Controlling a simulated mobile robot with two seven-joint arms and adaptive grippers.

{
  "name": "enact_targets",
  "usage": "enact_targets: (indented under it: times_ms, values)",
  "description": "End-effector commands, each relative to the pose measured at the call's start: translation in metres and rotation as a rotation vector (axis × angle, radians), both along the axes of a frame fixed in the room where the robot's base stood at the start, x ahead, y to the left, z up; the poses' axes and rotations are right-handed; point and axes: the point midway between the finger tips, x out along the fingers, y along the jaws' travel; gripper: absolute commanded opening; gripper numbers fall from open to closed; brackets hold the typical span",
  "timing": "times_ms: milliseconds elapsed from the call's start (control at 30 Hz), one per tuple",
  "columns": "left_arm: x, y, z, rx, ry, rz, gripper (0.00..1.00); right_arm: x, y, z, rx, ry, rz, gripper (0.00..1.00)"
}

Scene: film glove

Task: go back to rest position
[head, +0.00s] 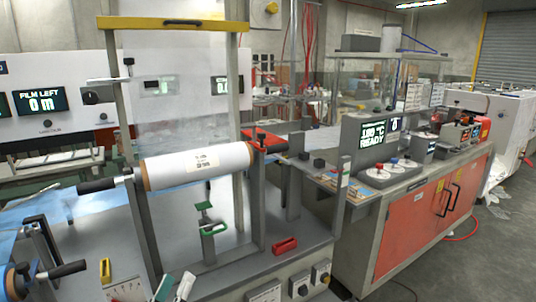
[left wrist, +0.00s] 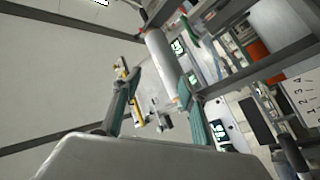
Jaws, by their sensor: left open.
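My left gripper (head: 174,285) shows at the bottom edge of the head view, as two green-and-pale fingertips standing apart. In the left wrist view its two green-padded fingers (left wrist: 160,88) are spread, with nothing held between them. The rest of this gripper is cut off in the head view. It is low and in front of the machine bench, below the white film roll (head: 200,165). My right gripper is in neither view.
A grey bench (head: 225,275) carries the roll's frame, a green clamp (head: 208,222), a red block (head: 285,245) and a yellow block (head: 105,270). Black-handled hardware (head: 40,250) stands at the left. An orange-doored machine (head: 415,225) is on the right, with open floor (head: 490,255) beyond.

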Motion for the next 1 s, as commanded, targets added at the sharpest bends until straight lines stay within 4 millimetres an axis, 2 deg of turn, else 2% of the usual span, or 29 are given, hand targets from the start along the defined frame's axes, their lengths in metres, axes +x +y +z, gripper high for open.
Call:
enact_targets:
  times_ms: [33,100,167,200,300,400,500,600,700,1000]
  values:
    - [-0.008,-0.007,-0.036,0.088,0.075,-0.006,0.42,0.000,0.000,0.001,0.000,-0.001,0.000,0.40]
    - [-0.021,-0.015,-0.083,0.206,0.169,-0.019,0.42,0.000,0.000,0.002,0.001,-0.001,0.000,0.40]
    - [-0.035,-0.019,-0.121,0.304,0.249,-0.031,0.42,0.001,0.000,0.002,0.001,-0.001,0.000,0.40]
    - [-0.045,-0.020,-0.147,0.369,0.302,-0.040,0.42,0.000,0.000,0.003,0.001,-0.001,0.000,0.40]
    - [-0.077,-0.020,-0.208,0.523,0.433,-0.065,0.42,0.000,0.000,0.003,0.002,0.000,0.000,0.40]
    - [-0.111,-0.015,-0.259,0.657,0.549,-0.092,0.42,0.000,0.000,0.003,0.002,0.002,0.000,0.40]
    - [-0.141,-0.008,-0.297,0.765,0.640,-0.115,0.42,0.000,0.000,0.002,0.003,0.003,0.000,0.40]
    - [-0.163,-0.002,-0.320,0.835,0.698,-0.131,0.42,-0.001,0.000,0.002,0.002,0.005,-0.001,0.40]
    - [-0.174,0.001,-0.331,0.872,0.728,-0.139,0.42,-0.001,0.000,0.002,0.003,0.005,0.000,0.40]
    - [-0.177,0.002,-0.334,0.882,0.736,-0.141,0.42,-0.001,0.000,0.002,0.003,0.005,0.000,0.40]
